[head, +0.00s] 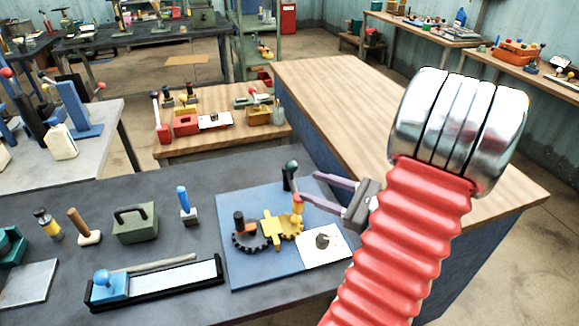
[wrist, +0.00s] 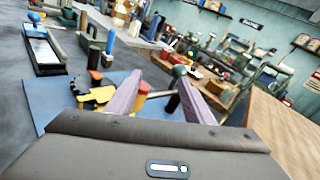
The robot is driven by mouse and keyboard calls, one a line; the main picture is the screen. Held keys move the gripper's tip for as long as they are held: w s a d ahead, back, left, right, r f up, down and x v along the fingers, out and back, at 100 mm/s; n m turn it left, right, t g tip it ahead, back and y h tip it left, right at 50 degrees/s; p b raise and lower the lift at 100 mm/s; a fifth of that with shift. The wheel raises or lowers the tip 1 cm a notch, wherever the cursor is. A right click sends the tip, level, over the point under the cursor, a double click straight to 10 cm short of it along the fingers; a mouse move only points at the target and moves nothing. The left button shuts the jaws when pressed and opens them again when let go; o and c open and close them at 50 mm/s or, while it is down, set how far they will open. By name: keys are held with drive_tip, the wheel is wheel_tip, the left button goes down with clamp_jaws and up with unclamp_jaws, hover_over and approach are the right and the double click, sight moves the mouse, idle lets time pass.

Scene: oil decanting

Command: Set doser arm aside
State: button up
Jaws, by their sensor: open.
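A small upright lever with a dark green ball (head: 292,166) stands at the back edge of a blue board (head: 245,270); it may be the doser arm, though no label shows. A red and yellow piece (head: 297,203) stands just in front of it. My gripper (head: 307,185) is open, with its two purple fingers pointing left at these parts. I cannot tell whether the fingers touch anything. The lever's lower part is partly hidden.
The board also holds dark gears (head: 249,236), a yellow block (head: 272,228) and a white plate (head: 323,246) with a grey knob. A green box (head: 135,223) and a black tray (head: 155,283) stand left on the grey table. The wooden bench (head: 340,100) behind is clear.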

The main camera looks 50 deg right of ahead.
sight(296, 169)
drive_tip(key=s+d+m+h, duration=0.1)
drive_tip(key=s+d+m+t+h, duration=0.1)
drive_tip(key=d, duration=0.1)
drive_tip(key=shift+s+d+f, duration=0.1)
drive_tip(key=shift+d+f, duration=0.1)
drive_tip(key=shift+d, duration=0.05)
drive_tip(key=shift+w+a, duration=0.2)
drive_tip(key=shift+w, duration=2.1)
drive_tip(key=shift+w+a, duration=0.25)
drive_tip(key=shift+w, duration=2.05)
drive_tip(key=shift+w+a, duration=0.2)
drive_tip(key=shift+w, duration=2.1)
drive_tip(key=shift+c, duration=0.5)
clamp_jaws()
drive_tip(key=shift+a, duration=0.1)
